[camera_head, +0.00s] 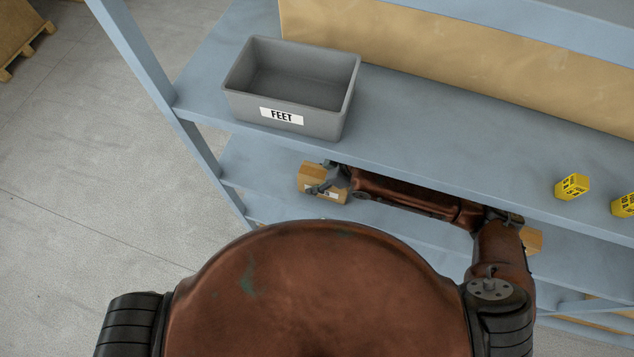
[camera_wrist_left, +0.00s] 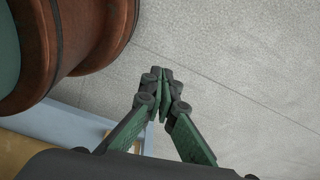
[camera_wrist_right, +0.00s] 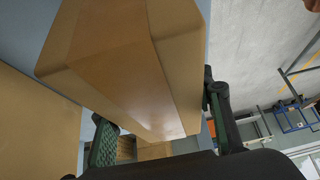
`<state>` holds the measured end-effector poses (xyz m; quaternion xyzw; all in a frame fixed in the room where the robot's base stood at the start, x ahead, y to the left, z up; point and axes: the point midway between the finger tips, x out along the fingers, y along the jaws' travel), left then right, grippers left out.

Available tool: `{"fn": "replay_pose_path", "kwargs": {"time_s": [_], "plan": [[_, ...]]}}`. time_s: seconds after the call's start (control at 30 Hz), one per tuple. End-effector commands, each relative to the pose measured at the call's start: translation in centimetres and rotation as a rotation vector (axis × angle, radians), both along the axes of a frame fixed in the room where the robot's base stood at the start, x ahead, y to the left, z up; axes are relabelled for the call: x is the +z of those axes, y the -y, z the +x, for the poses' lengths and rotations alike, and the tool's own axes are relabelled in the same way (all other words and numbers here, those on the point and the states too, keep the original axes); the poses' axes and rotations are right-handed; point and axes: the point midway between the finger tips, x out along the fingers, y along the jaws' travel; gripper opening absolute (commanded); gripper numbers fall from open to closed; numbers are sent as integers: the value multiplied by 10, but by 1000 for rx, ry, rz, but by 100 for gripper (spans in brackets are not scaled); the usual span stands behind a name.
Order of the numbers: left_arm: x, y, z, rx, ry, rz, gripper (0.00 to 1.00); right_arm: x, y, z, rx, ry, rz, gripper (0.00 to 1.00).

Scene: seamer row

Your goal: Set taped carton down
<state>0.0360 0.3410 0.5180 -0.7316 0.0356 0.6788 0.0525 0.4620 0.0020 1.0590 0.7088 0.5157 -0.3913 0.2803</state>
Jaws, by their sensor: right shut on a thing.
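The taped carton (camera_head: 311,171) is a small brown box with a pale label, at the left part of the lower shelf level (camera_head: 262,170) in the head view. My right gripper (camera_head: 325,184) is shut on it. In the right wrist view the carton (camera_wrist_right: 120,45) fills the space between the two fingers of the right gripper (camera_wrist_right: 160,118). I cannot tell whether its underside touches the shelf. My left gripper (camera_wrist_left: 164,72) is shut and empty, its fingertips together above the floor; it does not show in the head view.
A grey bin marked FEET (camera_head: 234,106) stands on the upper shelf (camera_head: 420,120), above the carton. Yellow blocks (camera_head: 571,187) sit on that shelf at right. Another carton (camera_head: 533,241) shows partly behind my right arm. A blue upright (camera_head: 165,110) stands at left.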

Motion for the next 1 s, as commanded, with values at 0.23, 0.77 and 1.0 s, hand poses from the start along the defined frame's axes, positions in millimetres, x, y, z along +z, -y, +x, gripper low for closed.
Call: {"fn": "replay_pose_path", "kwargs": {"time_s": [0.23, 0.77, 1.0], "plan": [[-6, 0, 2, -1, 4, 0, 0, -2, 0, 1, -1, 5, 4, 5], [-4, 1, 25, -6, 33, -2, 0, -5, 0, 0, 0, 3, 1, 65], [-5, 0, 8, -2, 12, 0, 0, -4, 0, 0, -1, 4, 1, 65]]}}
